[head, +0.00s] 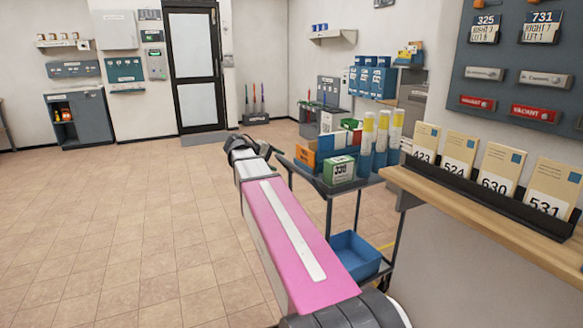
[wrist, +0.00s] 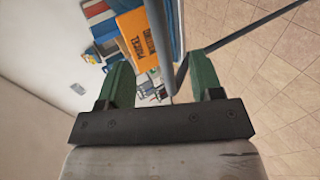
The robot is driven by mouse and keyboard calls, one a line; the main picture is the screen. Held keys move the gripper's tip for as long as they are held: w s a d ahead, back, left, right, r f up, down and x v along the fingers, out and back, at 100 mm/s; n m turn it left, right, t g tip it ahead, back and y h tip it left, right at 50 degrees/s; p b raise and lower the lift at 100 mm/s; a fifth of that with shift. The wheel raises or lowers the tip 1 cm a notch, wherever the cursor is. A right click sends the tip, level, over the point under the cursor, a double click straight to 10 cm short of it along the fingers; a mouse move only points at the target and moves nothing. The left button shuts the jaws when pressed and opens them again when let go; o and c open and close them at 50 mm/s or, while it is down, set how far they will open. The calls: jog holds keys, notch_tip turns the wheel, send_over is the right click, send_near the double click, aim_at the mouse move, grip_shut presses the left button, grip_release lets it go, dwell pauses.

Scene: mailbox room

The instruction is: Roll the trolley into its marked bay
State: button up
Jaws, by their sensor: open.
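The trolley (head: 328,190) stands right of my arm in the head view, loaded with boxes and tubes, with a blue bin (head: 355,257) on its lower shelf. My gripper is at the far end of my pink arm in the head view, where its fingers are not clear. In the wrist view my gripper (wrist: 162,80) is open, its two green fingers apart. A grey bar of the trolley (wrist: 158,40) shows in the gap between them, with room on both sides; whether it lies at fingertip depth I cannot tell. An orange parcel (wrist: 143,38) shows behind it.
A wooden counter (head: 490,220) with numbered envelopes stands close on the right. The tiled floor (head: 130,220) on the left is clear up to the door (head: 195,70).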

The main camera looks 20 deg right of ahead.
aim_at(289, 165)
jog(key=shift+x, duration=4.25)
grip_shut()
jog(key=shift+d, duration=0.1)
